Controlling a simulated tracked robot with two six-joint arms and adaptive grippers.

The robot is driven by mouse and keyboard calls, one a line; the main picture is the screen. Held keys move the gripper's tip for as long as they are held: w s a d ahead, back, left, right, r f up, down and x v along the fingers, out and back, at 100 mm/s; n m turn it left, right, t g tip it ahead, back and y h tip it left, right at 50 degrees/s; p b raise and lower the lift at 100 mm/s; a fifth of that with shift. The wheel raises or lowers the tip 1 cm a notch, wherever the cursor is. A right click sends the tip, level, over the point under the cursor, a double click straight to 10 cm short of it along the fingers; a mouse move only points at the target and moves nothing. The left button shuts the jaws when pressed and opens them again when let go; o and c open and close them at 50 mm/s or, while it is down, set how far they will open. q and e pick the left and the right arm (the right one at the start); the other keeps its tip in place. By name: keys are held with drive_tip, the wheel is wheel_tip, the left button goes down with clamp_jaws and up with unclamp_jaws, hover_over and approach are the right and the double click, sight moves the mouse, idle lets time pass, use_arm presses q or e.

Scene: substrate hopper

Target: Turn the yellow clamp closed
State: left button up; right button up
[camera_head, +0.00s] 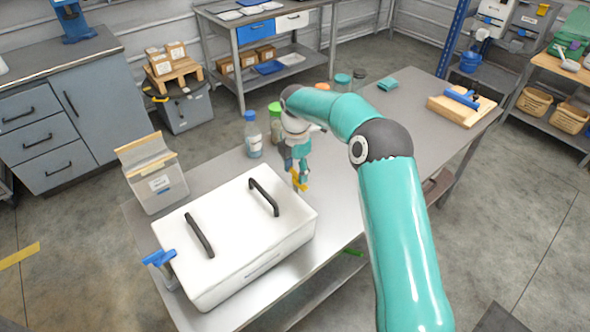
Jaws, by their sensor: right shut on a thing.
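The yellow clamp (299,184) is at the right end of the white hopper box (238,222), near its far right corner. My right gripper (300,176) points down at the clamp and is shut on it. The gripper's fingers hide part of the clamp, so its exact angle is hard to tell. A blue clamp (160,258) is at the left end of the box. The box lid is down and carries two black handles. My left gripper is not in view.
The box stands on a grey metal table (345,180). A wooden board (462,106) lies at the far right end.

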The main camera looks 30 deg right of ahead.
drive_tip(key=shift+m, duration=0.3)
drive_tip(key=shift+c, duration=0.2)
drive_tip(key=m, duration=0.3)
drive_tip(key=shift+r+m, duration=0.1)
drive_tip(key=shift+m, duration=0.2)
drive_tip(key=m, duration=0.4)
drive_tip(key=shift+m, duration=0.3)
drive_tip(key=m, duration=0.9)
drive_tip(key=shift+w+b, duration=0.1)
drive_tip(key=shift+b, duration=0.2)
drive_tip(key=shift+r, duration=0.1)
drive_tip(key=o, duration=1.2)
drive_tip(key=shift+c, duration=0.2)
